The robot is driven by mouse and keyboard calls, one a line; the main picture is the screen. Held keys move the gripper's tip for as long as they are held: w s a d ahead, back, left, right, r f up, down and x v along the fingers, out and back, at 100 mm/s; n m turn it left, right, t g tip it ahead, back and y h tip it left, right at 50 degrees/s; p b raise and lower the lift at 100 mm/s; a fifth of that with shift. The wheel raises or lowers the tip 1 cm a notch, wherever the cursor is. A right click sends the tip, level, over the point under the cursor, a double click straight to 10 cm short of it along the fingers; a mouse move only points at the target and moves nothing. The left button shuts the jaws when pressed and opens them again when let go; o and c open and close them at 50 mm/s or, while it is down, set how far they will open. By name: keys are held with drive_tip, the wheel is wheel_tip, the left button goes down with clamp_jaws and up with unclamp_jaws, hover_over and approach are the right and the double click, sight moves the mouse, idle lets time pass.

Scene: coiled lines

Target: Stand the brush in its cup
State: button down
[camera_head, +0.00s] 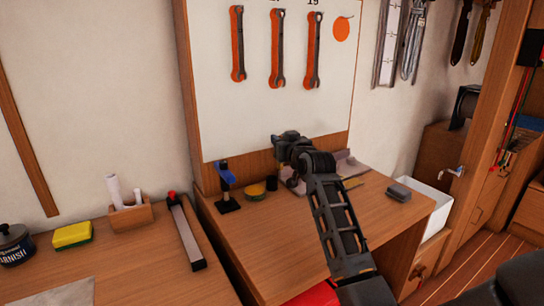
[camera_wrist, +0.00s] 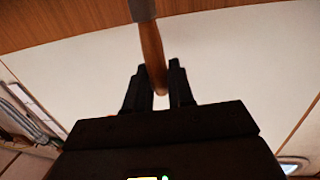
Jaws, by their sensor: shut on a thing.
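The brush (camera_wrist: 152,50) shows in the wrist view as a wooden handle running up from between my fingers to a grey-brown collar at the top edge. Its far end is out of frame. My gripper (camera_wrist: 160,88) is shut on the handle. In the head view my gripper (camera_head: 284,142) is a dark shape above the back of the right-hand bench, in front of the panel; I cannot make out the brush there. I cannot clearly identify the cup; a small dark cylinder (camera_head: 271,183) stands on the bench below my gripper, partly near my arm.
Wrenches (camera_head: 276,50) hang on the panel behind. The left bench holds a yellow sponge (camera_head: 73,235) and a wooden holder (camera_head: 131,215).

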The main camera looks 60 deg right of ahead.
drive_tip(key=shift+w+a+f, duration=0.25)
drive_tip(key=shift+w+f, duration=0.15)
drive_tip(key=shift+w, duration=0.2)
drive_tip(key=shift+w+a+f, duration=0.25)
drive_tip(key=shift+w+f, duration=0.15)
drive_tip(key=shift+w, duration=0.15)
drive_tip(key=shift+f+p, duration=0.4)
drive_tip(key=shift+f, duration=1.55)
drive_tip(key=shift+f, duration=0.1)
drive_tip(key=c, duration=1)
unclamp_jaws()
drive_tip(key=shift+o, duration=0.2)
drive_tip(key=shift+s+a, duration=0.2)
drive_tip(key=b+v, duration=0.1)
drive_tip(key=v, duration=1)
drive_tip(key=shift+a, duration=0.15)
drive_tip(key=shift+s, duration=0.15)
